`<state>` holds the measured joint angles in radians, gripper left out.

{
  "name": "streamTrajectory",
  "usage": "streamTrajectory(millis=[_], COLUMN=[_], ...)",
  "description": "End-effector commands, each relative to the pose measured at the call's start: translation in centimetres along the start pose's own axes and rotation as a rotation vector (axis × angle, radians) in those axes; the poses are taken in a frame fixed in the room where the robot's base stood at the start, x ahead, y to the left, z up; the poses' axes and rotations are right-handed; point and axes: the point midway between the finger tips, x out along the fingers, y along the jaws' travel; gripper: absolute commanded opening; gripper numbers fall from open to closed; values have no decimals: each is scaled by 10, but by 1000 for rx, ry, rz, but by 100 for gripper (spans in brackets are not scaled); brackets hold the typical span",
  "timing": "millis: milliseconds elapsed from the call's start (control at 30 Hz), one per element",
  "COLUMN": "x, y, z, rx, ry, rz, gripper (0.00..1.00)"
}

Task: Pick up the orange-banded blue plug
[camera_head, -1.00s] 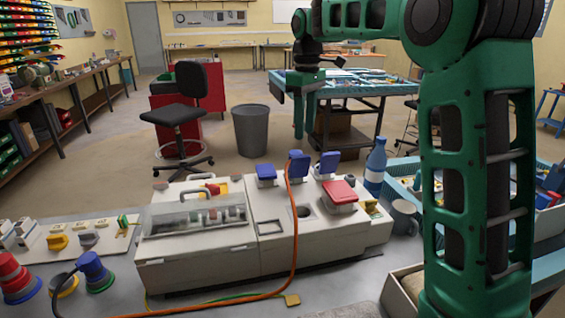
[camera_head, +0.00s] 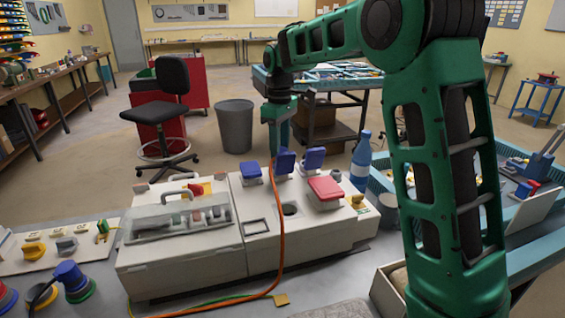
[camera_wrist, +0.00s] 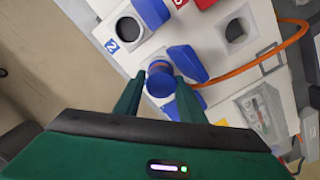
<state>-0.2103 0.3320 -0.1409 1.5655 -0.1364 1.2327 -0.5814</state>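A blue round plug (camera_wrist: 160,82) stands between my fingertips in the wrist view, near blue socket lids. An orange cable (camera_head: 282,225) rises to this spot in the head view and also runs in from the right in the wrist view (camera_wrist: 255,62). In the head view my gripper (camera_head: 276,150) points down just above the blue lids, and the plug is hidden there.
The grey socket box (camera_head: 210,265) has blue lids (camera_head: 313,158) and a red lid (camera_head: 325,188). A blue bottle (camera_head: 361,160) and mug (camera_head: 388,210) stand to its right. Another blue plug (camera_head: 70,275) stands at the lower left.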

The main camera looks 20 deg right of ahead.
Motion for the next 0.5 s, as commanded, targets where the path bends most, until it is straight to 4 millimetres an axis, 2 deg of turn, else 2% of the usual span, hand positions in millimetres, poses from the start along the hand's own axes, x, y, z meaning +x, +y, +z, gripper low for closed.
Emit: streamTrajectory(millis=[100,333,367,467,500], x=[9,10,10,10,10], y=[0,0,0,0,0], z=[0,0,0,0,0], rx=[0,0,0,0,0], ry=[0,1,1,1,1], rz=[0,0,1,1,1], gripper=[36,36,34,10,6])
